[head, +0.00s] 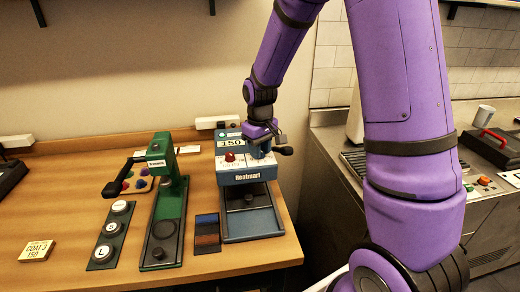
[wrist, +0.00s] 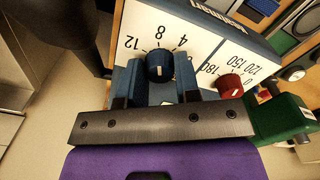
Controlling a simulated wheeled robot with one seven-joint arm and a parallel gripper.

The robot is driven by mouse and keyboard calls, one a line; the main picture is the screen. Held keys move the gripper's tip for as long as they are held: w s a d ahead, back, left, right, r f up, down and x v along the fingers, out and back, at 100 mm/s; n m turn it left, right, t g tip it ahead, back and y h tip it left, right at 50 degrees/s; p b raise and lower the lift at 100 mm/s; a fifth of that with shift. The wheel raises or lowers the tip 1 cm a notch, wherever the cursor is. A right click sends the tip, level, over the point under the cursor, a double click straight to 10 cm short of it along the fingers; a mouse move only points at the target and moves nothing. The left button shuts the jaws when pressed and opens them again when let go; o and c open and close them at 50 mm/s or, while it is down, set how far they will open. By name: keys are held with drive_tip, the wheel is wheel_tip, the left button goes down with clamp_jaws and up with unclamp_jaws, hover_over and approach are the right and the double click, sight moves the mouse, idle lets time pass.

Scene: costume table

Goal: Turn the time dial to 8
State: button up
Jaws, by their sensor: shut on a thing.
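The blue Heatmark press (head: 248,176) stands on the wooden table, with a display reading 150. The time dial (wrist: 160,66), a dark blue round knob with a short white mark, sits on its white panel in the wrist view. The numbers 12, 8 and 4 are printed around the dial; I cannot tell for sure which one the mark points to. My gripper (wrist: 156,84) has a finger on each side of the dial and is shut on it. In the head view my gripper (head: 262,142) is at the press's top right and largely hides the dial.
A red knob (wrist: 230,85) with a temperature scale sits beside the time dial. A black lever handle (head: 284,151) sticks out right of the press. A green press (head: 166,210), a button panel (head: 111,236) and color swatches (head: 207,233) stand left.

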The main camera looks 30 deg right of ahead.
idle(0.4)
drive_tip(key=o, duration=0.9)
drive_tip(key=shift+r, duration=0.1)
drive_tip(key=shift+r, duration=5.35)
drive_tip(key=s+r+m+t, duration=0.1)
drive_tip(key=s+r, duration=0.3)
drive_tip(key=s, duration=0.4)
drive_tip(key=s+a+r+m+t, duration=0.1)
drive_tip(key=s+r, duration=0.3)
drive_tip(key=s, duration=0.5)
drive_tip(key=s+r+t, duration=0.3)
drive_tip(key=s+r, duration=0.1)
drive_tip(key=s, duration=0.5)
drive_tip(key=shift+s+a+r+m, duration=0.2)
drive_tip(key=shift+s+a+m, duration=0.05)
drive_tip(key=shift+a+m, duration=0.15)
